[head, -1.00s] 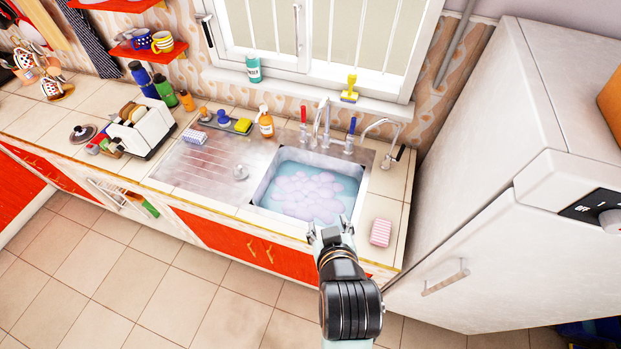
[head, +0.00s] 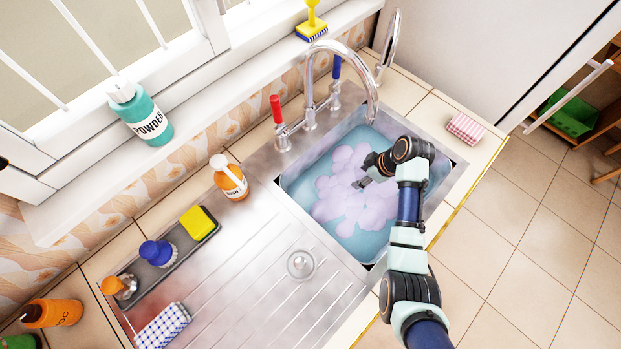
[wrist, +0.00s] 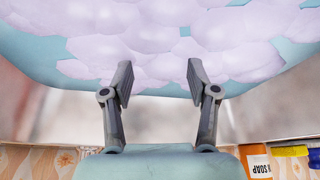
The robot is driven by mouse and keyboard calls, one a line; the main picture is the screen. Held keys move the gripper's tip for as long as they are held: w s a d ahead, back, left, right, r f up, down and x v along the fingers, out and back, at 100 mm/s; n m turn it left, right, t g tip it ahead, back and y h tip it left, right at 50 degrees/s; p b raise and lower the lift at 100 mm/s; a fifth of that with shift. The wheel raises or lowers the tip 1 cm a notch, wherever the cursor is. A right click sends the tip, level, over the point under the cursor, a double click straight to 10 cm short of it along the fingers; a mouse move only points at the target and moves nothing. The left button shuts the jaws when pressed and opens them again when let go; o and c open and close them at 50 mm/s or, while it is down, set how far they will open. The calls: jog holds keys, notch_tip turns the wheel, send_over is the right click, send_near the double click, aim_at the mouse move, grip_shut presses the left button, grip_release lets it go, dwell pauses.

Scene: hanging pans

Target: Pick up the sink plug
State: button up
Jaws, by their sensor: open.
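A small round grey metal piece (head: 302,264), which looks like the sink plug, sits on the draining board beside the basin in the head view. My gripper (head: 360,184) is over the foamy water inside the sink basin, to the right of and beyond that piece. In the wrist view my gripper (wrist: 158,78) has its two fingers apart, with nothing between them. Behind the fingers are pale foam (wrist: 140,18) and the basin's metal wall. The bottom of the sink is hidden by foam and water.
The curved tap (head: 340,48) arches over the basin, with red (head: 277,110) and blue (head: 337,68) handles. An orange soap bottle (head: 230,180) and a tray with a yellow sponge (head: 198,222) stand along the back.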

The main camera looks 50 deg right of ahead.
jog(key=shift+s+f, duration=0.1)
jog(key=shift+f, duration=0.15)
jog(key=shift+s+d, duration=0.1)
jog(key=shift+d, duration=0.05)
jog(key=shift+d+f+b, duration=0.25)
jog(key=shift+f+b, duration=0.1)
jog(key=shift+f, duration=0.55)
jog(key=x, duration=0.2)
jog(key=b+x, duration=0.1)
jog(key=x, duration=0.1)
jog(key=b+x, duration=0.1)
jog(key=x, duration=0.1)
jog(key=shift+w+a+r, duration=0.2)
jog(key=shift+w+a, duration=0.1)
grip_shut()
